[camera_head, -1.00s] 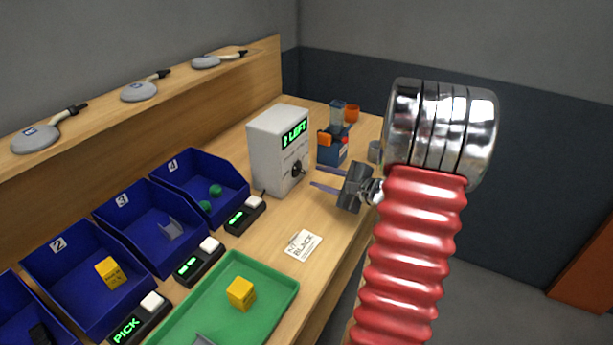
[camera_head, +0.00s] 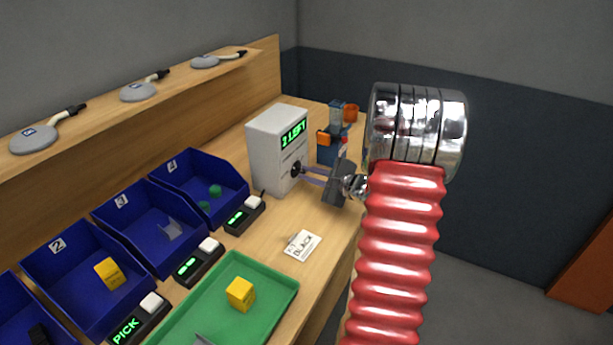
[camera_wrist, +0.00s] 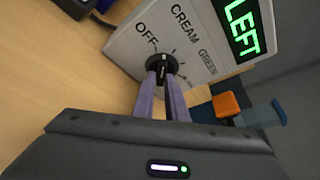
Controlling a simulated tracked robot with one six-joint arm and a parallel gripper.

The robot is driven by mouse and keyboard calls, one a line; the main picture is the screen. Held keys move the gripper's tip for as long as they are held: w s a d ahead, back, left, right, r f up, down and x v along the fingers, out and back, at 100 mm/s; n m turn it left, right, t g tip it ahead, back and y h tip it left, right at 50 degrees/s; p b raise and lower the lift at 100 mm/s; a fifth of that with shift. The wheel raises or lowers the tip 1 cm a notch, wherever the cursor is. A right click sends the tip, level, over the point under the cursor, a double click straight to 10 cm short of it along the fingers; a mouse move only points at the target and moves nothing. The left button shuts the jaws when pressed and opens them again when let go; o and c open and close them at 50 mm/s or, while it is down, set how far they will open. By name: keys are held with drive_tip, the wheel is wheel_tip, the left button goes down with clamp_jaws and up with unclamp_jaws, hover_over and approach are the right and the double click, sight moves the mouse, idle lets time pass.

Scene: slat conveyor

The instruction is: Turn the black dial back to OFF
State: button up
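The black dial (camera_wrist: 162,68) is on the front of a pale grey box (camera_head: 263,150). In the wrist view, printed words OFF, CREAM and GREEN stand around it, with a fainter label at lower right. OFF is up and left of the dial. The dial's raised grip stands nearly upright in that view; which label it points to is unclear. My gripper (camera_wrist: 163,80) has its two purple-grey fingers close together, one on each side of the grip, and looks shut on it. In the head view, my gripper (camera_head: 303,174) reaches the box front from the right.
A lit green display (camera_head: 293,134) reading 2 LEFT is above the dial. A blue device with an orange part (camera_head: 325,139) stands just right of the box. A card (camera_head: 302,246), a green tray (camera_head: 286,297) and blue bins (camera_head: 229,186) are nearer or left.

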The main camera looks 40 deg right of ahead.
clamp_jaws()
drive_tip(key=shift+a+f, duration=0.1)
drive_tip(key=shift+a+f+n+t+h, duration=0.1)
drive_tip(key=shift+n+t+h, duration=0.2)
drive_tip(key=shift+n, duration=0.6)
drive_tip(key=shift+a+f+n+t+h, duration=0.15)
drive_tip(key=shift+n+t, duration=0.25)
drive_tip(key=shift+n, duration=0.5)
drive_tip(key=shift+o, duration=2.4)
unclamp_jaws()
drive_tip(key=shift+d+r, duration=0.15)
drive_tip(key=shift+s+d+r, duration=0.1)
drive_tip(key=shift+s, duration=0.05)
